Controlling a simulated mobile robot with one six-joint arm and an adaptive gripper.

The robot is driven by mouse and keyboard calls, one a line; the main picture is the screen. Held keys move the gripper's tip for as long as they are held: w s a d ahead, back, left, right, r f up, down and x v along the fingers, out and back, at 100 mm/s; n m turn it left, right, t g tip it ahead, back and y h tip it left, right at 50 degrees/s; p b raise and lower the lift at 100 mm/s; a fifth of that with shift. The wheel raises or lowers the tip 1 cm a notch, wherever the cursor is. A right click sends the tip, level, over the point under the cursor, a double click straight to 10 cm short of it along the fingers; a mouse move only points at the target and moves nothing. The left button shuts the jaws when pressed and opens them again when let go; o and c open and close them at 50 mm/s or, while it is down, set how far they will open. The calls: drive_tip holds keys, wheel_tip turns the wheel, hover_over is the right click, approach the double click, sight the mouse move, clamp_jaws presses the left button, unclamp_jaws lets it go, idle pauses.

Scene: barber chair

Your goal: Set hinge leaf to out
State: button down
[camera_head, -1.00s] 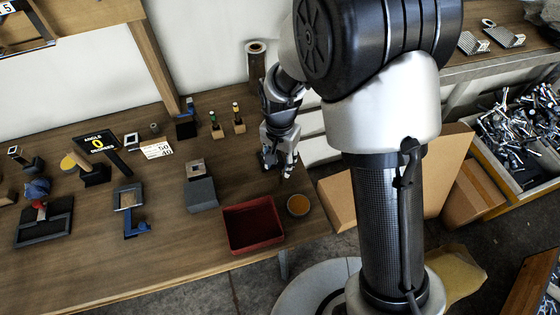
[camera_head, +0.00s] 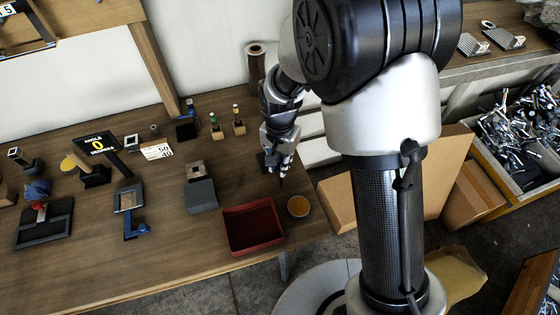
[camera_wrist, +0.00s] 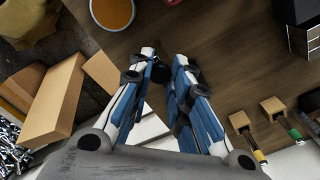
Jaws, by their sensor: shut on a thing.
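My gripper (camera_head: 281,176) is low over the right end of the wooden bench, beyond the red tray. In the wrist view its two blue-and-white fingers (camera_wrist: 164,62) are close together on a small dark piece (camera_wrist: 160,73), which looks like the hinge leaf. The fingers hide most of it, and its angle cannot be told. A dark block (camera_head: 262,160), perhaps the hinge's base, shows just left of the gripper in the head view.
A red tray (camera_head: 228,244) and an orange-filled bowl (camera_head: 298,206) stand in front of the gripper. Small bottles on wooden blocks (camera_head: 239,128) and a roll (camera_head: 256,58) stand behind. Cardboard boxes (camera_head: 340,200) lie right of the bench edge.

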drive_tip(key=shift+a, duration=0.1)
idle(0.3)
drive_tip(key=w+a+m+p, duration=0.4)
drive_tip(key=a+m, duration=0.5)
drive_tip(key=m, duration=0.7)
drive_tip(key=shift+w+a, duration=0.3)
drive_tip(key=shift+a, duration=0.1)
idle(0.4)
drive_tip(key=c, duration=1.5)
unclamp_jaws()
drive_tip(key=shift+o, duration=0.2)
drive_tip(key=shift+s, duration=0.1)
